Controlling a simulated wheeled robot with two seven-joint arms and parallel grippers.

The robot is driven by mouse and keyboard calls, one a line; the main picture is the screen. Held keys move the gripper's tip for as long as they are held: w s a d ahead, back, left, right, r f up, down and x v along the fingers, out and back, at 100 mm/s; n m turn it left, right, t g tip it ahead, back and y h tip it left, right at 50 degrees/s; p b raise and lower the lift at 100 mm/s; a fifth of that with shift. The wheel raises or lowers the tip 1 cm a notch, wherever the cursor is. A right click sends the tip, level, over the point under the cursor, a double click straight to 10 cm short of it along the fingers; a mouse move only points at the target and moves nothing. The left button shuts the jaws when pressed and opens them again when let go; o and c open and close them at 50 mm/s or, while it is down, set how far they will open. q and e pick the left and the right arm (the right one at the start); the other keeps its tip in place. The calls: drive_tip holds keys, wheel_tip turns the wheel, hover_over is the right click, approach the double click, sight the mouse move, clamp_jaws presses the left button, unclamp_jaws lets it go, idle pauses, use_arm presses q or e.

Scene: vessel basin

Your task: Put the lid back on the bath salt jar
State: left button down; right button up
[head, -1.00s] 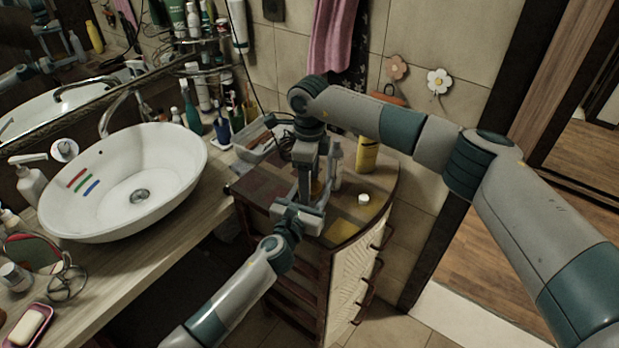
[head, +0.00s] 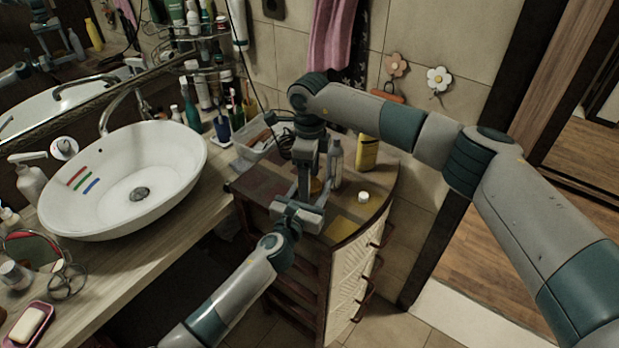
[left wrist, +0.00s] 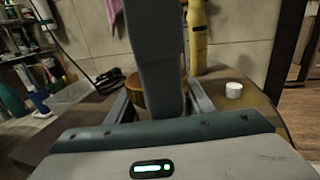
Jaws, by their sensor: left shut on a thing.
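My left gripper (head: 308,187) is over the wooden cabinet top (head: 345,222), shut on an amber-brown jar. The jar (left wrist: 135,97) shows between its fingers in the left wrist view, and a sliver shows in the head view (head: 316,187). My right gripper (head: 307,160) comes down from above, right at the jar, and hides much of it; its fingertips are hidden. A small white round lid (head: 363,197) lies on the cabinet top to the right, apart from both grippers. It also shows in the left wrist view (left wrist: 233,90).
A yellow bottle (head: 367,152) and a pale bottle (head: 335,160) stand behind the grippers. A clear container (head: 243,158) is at the back left of the cabinet. The white basin (head: 180,165) is further left. The cabinet top around the white lid is clear.

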wheel_tip(320, 180, up, 12)
idle(0.6)
use_arm(q)
drive_tip(key=c, duration=0.8)
unclamp_jaws()
drive_tip(key=b+v, duration=0.3)
drive_tip(key=v, duration=1.4)
drive_tip(key=shift+s, duration=0.2)
use_arm(e)
wheel_tip(320, 180, down, 3)
use_arm(q)
drive_tip(key=shift+s+a, duration=0.1)
use_arm(e)
drive_tip(key=shift+s+f, duration=0.1)
